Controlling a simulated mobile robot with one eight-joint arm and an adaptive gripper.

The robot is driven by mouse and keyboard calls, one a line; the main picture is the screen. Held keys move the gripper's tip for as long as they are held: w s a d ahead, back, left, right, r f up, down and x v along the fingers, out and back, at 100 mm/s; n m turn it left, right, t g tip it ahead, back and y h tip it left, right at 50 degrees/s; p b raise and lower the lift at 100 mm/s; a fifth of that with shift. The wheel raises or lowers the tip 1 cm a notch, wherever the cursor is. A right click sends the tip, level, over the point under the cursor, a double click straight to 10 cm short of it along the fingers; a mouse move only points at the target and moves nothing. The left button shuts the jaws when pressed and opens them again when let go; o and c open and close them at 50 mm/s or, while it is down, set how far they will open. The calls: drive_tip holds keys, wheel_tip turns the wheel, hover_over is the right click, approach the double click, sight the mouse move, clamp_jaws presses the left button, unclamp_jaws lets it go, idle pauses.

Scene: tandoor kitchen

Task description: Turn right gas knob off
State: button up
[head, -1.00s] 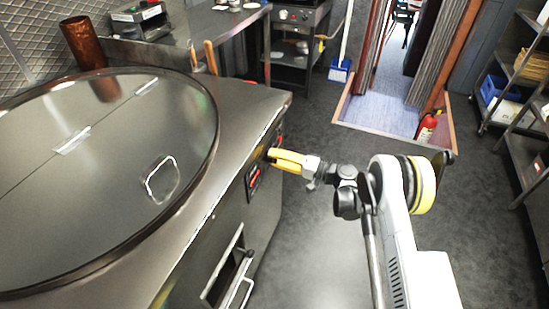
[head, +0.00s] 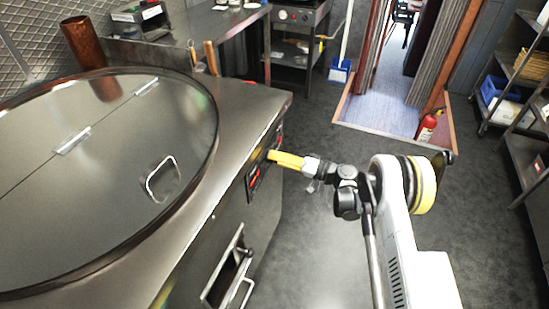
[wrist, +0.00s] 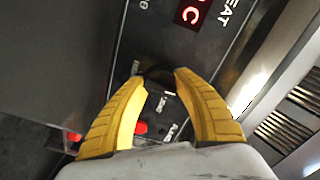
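The tandoor's control panel (head: 255,176) is on the right front face of the steel oven. My gripper (head: 271,156) reaches it from the right, with its yellow fingertips at the panel's upper part. In the wrist view, the two yellow fingers (wrist: 159,78) curve in around a small dark knob (wrist: 158,74), one on each side, and look closed on it. The fingers hide part of the knob, and its pointer cannot be made out. A red lit display (wrist: 188,14) is above it. A red switch (wrist: 141,127) shows between the fingers.
An oven door handle (head: 241,291) sticks out below the panel. The floor (head: 310,235) right of the oven is clear. A fire extinguisher (head: 428,126) stands by the doorway.

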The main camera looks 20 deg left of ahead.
drive_tip(key=o, duration=0.5)
drive_tip(key=shift+d, duration=0.1)
drive_tip(key=d, duration=1.1)
drive_tip(key=shift+s+d, duration=0.35)
drive_tip(key=shift+s, duration=0.1)
drive_tip(key=shift+r, duration=0.1)
